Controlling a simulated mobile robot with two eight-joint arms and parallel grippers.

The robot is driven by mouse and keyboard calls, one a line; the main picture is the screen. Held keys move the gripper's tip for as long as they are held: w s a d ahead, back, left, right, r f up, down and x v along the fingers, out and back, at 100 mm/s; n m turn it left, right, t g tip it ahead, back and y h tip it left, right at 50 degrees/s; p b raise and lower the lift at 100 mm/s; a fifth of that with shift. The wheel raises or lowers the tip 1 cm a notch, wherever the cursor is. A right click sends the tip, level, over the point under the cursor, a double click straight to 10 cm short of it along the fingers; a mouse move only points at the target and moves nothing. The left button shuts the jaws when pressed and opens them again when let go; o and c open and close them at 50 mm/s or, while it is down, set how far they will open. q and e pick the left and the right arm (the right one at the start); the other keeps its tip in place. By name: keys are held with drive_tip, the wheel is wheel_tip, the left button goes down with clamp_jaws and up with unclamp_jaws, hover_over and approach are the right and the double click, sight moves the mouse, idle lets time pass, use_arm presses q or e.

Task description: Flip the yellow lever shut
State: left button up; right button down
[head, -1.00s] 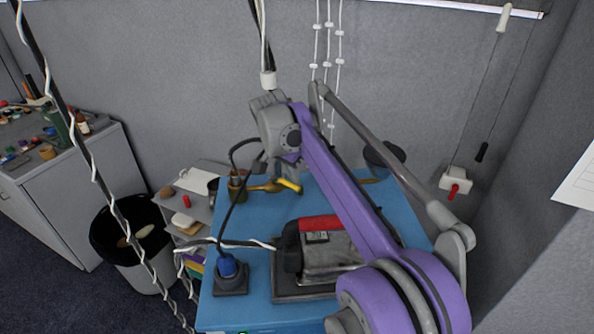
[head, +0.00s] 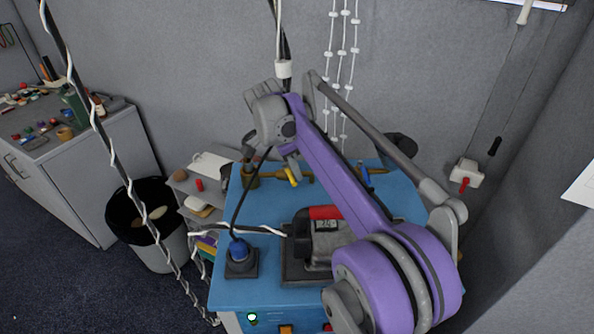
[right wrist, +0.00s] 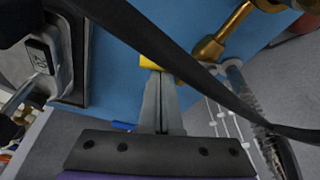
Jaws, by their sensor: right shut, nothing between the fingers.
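The yellow lever (head: 291,177) sits at the brass pipe (head: 268,174) at the back of the blue table. In the head view it slants steeply across the pipe line. My right gripper (head: 294,165) is just above and behind the lever, pointing down. In the right wrist view the lever (right wrist: 151,63) is a short yellow piece right at the tips of my right gripper (right wrist: 160,74). The fingers are together and hold nothing. Whether they touch the lever cannot be told. The fingers hide part of it. My left gripper is out of view.
A grey machine with a red top (head: 325,212) stands in front of the pipe. A blue plug on a dark base (head: 240,258) is at the front left, with cables. A blue handle (head: 366,177) is right of the lever. A bin (head: 152,225) stands left.

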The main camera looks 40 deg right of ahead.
drive_tip(key=shift+w+d, duration=0.25)
drive_tip(key=shift+w, duration=0.45)
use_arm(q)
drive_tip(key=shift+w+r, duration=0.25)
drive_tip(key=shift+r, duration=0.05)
use_arm(e)
drive_tip(key=shift+s, duration=0.15)
drive_tip(key=shift+d, duration=0.25)
drive_tip(key=d, duration=0.2)
drive_tip(key=shift+s+d+f, duration=0.3)
drive_tip(key=shift+s+f, duration=0.05)
drive_tip(key=shift+s, duration=0.05)
drive_tip(key=shift+d+r, duration=0.2)
drive_tip(key=shift+r, duration=0.4)
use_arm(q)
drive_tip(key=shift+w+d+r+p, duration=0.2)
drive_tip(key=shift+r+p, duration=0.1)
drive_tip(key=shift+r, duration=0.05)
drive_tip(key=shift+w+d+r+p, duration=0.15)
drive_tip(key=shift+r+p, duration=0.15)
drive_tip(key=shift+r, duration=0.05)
use_arm(e)
drive_tip(key=v, duration=0.8)
drive_tip(key=shift+r, duration=0.35)
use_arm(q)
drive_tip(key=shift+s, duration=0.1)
use_arm(e)
drive_tip(key=shift+a, duration=0.1)
